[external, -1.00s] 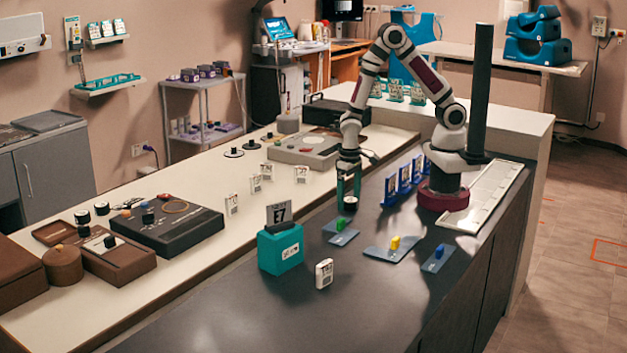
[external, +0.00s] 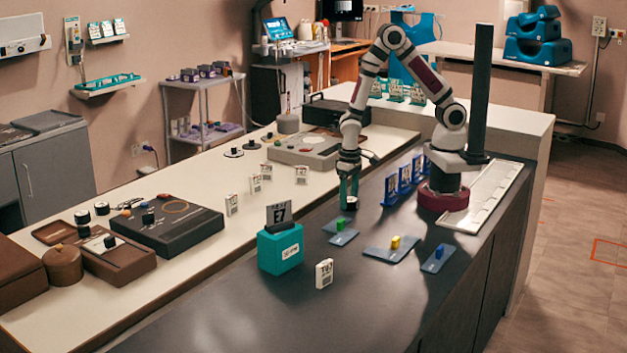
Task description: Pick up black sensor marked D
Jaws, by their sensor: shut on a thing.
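My gripper (external: 348,196) points straight down over the dark counter, in front of my arm's base. It is shut on a small black sensor (external: 351,204) with a pale top, low at the counter surface. The fingers hide part of it, and no letter D can be read at this size. I cannot tell whether the sensor touches the counter.
Blue plates with a green block (external: 340,225), a yellow block (external: 395,242) and a blue block (external: 439,251) lie nearby. A teal box (external: 280,250) with an E7 card and a white tag (external: 324,273) stand in front. Blue holders (external: 405,177) stand right.

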